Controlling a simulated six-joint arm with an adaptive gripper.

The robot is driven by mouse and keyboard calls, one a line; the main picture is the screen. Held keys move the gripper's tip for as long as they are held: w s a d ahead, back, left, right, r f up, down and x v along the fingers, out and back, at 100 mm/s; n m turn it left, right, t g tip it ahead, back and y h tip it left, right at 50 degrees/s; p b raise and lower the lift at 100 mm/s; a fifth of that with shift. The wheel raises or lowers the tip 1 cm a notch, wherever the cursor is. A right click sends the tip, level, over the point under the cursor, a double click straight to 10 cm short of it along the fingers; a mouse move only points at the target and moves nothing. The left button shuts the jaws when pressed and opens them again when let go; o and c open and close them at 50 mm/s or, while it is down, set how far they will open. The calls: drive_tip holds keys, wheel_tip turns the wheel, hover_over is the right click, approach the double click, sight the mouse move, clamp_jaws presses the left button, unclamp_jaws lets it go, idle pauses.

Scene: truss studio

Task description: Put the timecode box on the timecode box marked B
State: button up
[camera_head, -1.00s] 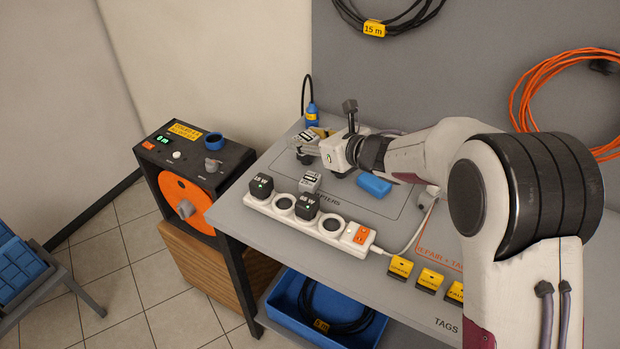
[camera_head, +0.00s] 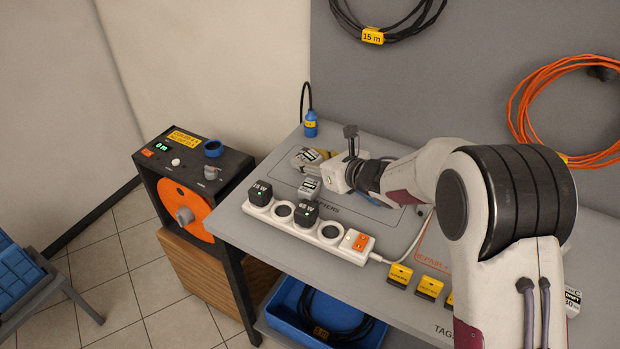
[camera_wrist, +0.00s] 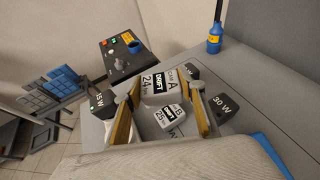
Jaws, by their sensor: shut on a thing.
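The light grey timecode box marked A (camera_wrist: 160,83) is held between the yellow-padded fingers of my gripper (camera_wrist: 165,108). My gripper also shows in the head view (camera_head: 322,157), shut on that box. The timecode box marked B (camera_wrist: 170,118) shows between the fingers in the wrist view, nearer the bottom of the picture. In the head view box B (camera_head: 309,189) rests on the table behind the power strip, just in front of the held box. I see no contact between the two boxes, but the height gap cannot be told.
A white power strip (camera_head: 336,250) with two black adapters stands at the front. A 30 W adapter (camera_wrist: 223,105) lies right of the fingers. A blue connector (camera_head: 310,123) stands behind. Yellow tags (camera_head: 400,275) lie right. Another grey box (camera_head: 572,302) is partly hidden by my arm.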

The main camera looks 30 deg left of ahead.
sight(310, 187)
drive_tip(key=shift+f, duration=1.35)
drive_tip(key=shift+f, duration=0.1)
drive_tip(key=shift+f, duration=1.75)
drive_tip(key=shift+f, duration=0.1)
drive_tip(key=o, duration=1.1)
drive_tip(key=shift+o, duration=0.2)
drive_tip(key=v, duration=1.2)
